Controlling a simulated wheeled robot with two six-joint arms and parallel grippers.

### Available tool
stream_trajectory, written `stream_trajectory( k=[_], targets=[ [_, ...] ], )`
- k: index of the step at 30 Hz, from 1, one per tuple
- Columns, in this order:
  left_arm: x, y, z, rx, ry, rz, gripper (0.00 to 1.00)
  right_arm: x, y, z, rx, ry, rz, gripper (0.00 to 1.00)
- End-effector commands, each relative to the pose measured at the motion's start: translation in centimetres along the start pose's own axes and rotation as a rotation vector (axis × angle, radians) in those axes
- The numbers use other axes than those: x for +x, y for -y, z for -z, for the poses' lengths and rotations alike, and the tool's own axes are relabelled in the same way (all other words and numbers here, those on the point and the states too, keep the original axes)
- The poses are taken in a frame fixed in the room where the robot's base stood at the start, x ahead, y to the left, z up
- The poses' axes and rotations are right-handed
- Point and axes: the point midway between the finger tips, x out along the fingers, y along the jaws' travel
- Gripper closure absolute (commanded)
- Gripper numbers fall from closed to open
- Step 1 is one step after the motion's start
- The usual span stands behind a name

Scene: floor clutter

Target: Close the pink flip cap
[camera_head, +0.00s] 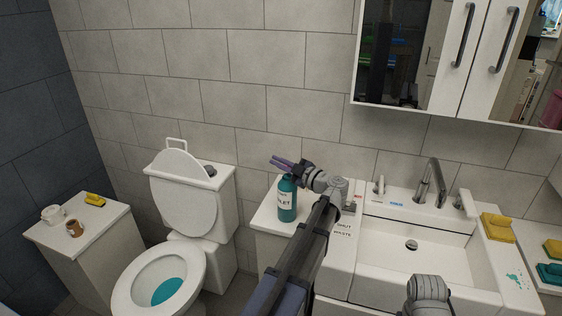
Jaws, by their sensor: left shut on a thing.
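A teal bottle (287,203) with a printed label stands upright on the white counter left of the sink. My left gripper (281,163) is at the bottle's top, its purple fingers pointing left. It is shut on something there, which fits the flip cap. The pink cap is not clearly visible behind the fingers, so I cannot tell its angle. My right gripper is not in view; only a grey part of my arm shows at the bottom.
A toilet (160,280) with its lid up stands left of the counter. A white sink (410,262) with a tap (432,184) is on the right. Yellow (497,227) and teal (552,273) items lie at the right. A small cabinet (85,245) at far left holds small objects.

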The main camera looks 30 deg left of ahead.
Motion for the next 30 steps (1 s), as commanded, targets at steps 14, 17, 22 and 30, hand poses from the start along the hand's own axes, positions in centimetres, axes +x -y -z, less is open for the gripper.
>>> stream_trajectory(
  k=[14,17,22,30],
  targets=[
    [0.0,2.6,-0.3,-0.444,0.0,0.001,1.0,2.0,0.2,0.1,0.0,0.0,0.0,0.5],
    [0.0,3.0,-0.5,-0.528,0.0,0.001,1.0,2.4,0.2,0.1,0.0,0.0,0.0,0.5],
    [0.0,3.5,-0.8,-0.649,0.0,0.001,1.0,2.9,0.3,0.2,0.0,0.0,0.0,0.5],
    [0.0,4.0,-1.1,-0.777,0.0,0.001,1.0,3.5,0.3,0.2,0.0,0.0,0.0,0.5]
  ],
)
